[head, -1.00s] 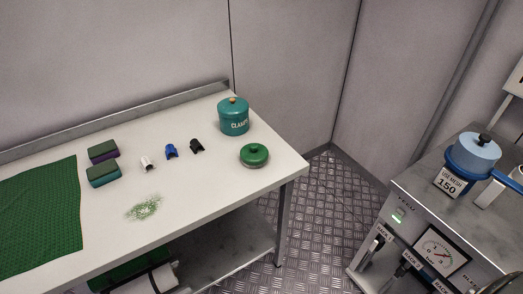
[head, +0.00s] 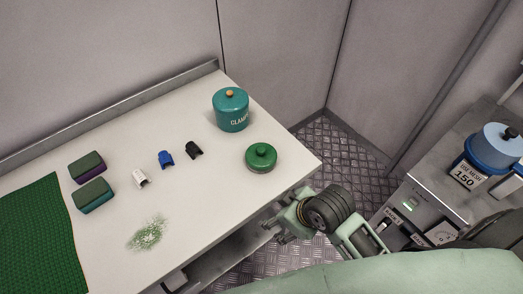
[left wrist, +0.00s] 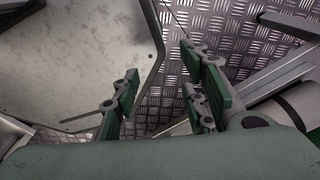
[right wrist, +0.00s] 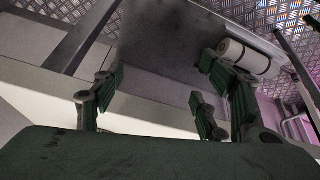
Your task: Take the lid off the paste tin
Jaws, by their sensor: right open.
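A low green tin with a green knobbed lid (head: 261,157), which I take to be the paste tin, stands closed near the right end of the white table. My right gripper (head: 286,220) is below and right of the tin in the head view, by the table's right edge, apart from the tin. In the right wrist view it is open and empty (right wrist: 165,85). My left gripper (left wrist: 165,90) shows only in the left wrist view, open and empty above metal flooring. The tin shows in neither wrist view.
A teal canister marked CLAMPS (head: 230,112) stands behind the tin. Small clips (head: 166,158), two sponges (head: 94,195), green powder (head: 148,233) and a green mat (head: 38,240) lie leftward. A blue pot (head: 496,146) stands on the bench at right. A white roll (right wrist: 245,55) is under the table.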

